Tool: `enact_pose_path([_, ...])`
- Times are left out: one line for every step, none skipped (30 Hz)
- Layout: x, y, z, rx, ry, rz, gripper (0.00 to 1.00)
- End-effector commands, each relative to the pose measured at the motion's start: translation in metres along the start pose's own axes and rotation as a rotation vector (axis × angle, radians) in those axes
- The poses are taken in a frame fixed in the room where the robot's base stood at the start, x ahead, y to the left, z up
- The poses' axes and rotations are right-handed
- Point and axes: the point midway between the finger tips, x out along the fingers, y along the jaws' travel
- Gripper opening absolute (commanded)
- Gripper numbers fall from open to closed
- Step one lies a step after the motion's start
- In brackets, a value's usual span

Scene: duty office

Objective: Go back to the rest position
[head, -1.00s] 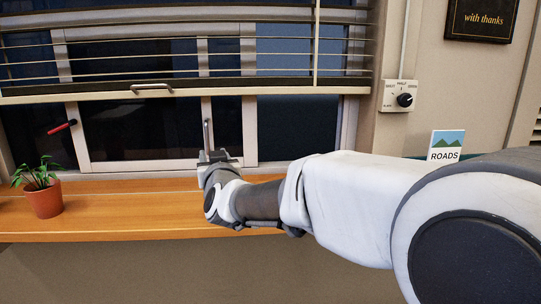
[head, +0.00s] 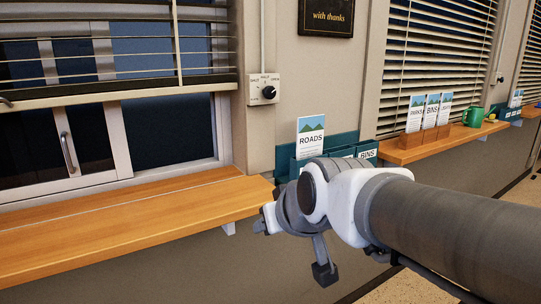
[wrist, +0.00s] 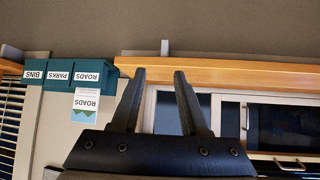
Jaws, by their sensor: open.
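My gripper (wrist: 159,76) is open in the wrist view, its two dark fingers apart with nothing between them. The wrist picture is upside down, with the wooden counter (wrist: 225,73) and the window beyond the fingertips. In the head view my arm reaches in from the right, and its end is in front of the counter's right end (head: 200,200). The fingers are hard to make out there. Whether the arm touches the counter cannot be told.
A teal rack (head: 285,160) holds a ROADS leaflet (head: 310,136) close behind my arm. A dial switch (head: 264,90) is on the wall beside the window blind (head: 130,45). A shelf (head: 430,145) at right bears leaflets (head: 431,116) and a green mug (head: 473,116). The near counter top looks clear.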

Motion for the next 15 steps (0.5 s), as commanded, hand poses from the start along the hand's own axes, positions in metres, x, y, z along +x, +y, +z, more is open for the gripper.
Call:
enact_pose_path([-0.016,0.019,0.024,0.038,-0.046,0.040,0.44])
enact_pose_path([-0.023,0.028,0.039,0.060,-0.077,0.059,0.44])
enact_pose_path([-0.033,0.037,0.058,0.088,-0.117,0.083,0.44])
enact_pose_path([-0.040,0.044,0.072,0.111,-0.146,0.101,0.44])
enact_pose_path([-0.047,0.050,0.085,0.134,-0.173,0.118,0.44])
enact_pose_path([-0.056,0.057,0.103,0.161,-0.208,0.140,0.44])
enact_pose_path([-0.062,0.061,0.116,0.184,-0.234,0.155,0.44])
enact_pose_path([-0.069,0.065,0.128,0.205,-0.258,0.170,0.44])
enact_pose_path([-0.077,0.069,0.146,0.235,-0.291,0.190,0.44])
enact_pose_path([-0.083,0.072,0.158,0.258,-0.315,0.204,0.44])
enact_pose_path([-0.089,0.074,0.170,0.280,-0.339,0.218,0.44])
enact_pose_path([-0.098,0.076,0.183,0.307,-0.367,0.235,0.44])
enact_pose_path([-0.106,0.075,0.166,0.297,-0.363,0.228,0.44])
enact_pose_path([-0.110,0.075,0.159,0.295,-0.362,0.226,0.44])
enact_pose_path([-0.116,0.075,0.152,0.294,-0.362,0.225,0.44])
